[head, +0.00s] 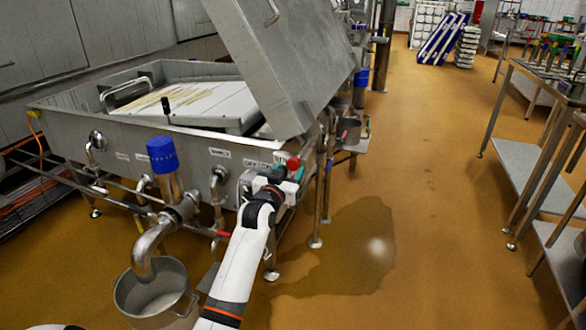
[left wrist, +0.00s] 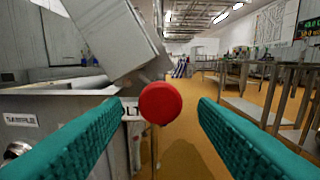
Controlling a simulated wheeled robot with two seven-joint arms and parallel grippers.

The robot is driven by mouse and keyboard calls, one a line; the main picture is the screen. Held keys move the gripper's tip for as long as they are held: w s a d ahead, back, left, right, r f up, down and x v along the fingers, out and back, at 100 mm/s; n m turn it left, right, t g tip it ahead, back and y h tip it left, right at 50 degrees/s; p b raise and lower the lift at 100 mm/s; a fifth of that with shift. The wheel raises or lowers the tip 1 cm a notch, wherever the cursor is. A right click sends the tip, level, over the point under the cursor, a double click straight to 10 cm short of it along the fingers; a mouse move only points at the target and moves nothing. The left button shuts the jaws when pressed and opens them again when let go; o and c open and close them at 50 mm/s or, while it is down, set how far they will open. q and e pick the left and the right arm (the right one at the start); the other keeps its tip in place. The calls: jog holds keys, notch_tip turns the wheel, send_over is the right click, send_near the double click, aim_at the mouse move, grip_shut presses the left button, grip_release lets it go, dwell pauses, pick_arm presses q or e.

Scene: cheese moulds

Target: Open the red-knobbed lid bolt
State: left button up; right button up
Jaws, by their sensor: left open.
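The red knob (head: 293,163) of the lid bolt is at the right front corner of the steel vat (head: 235,155). In the left wrist view the round red knob (left wrist: 160,103) is in the middle, between the two teal fingers. My left gripper (head: 288,172) is open at the knob, with a gap on each side. The bolt's shaft is mostly hidden behind the knob. The big steel lid (head: 285,65) stands tilted up over the vat; it also shows in the left wrist view (left wrist: 110,35). My right gripper is not in view.
A blue-topped pipe (head: 162,155) and a steel pot (head: 155,298) stand at the vat's front left. A wet patch (head: 345,250) lies on the floor right of the vat. Steel tables (head: 545,80) line the right side, with open floor between.

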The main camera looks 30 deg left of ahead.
aim_at(292, 166)
pick_arm(q)
jog(key=shift+x, duration=1.95)
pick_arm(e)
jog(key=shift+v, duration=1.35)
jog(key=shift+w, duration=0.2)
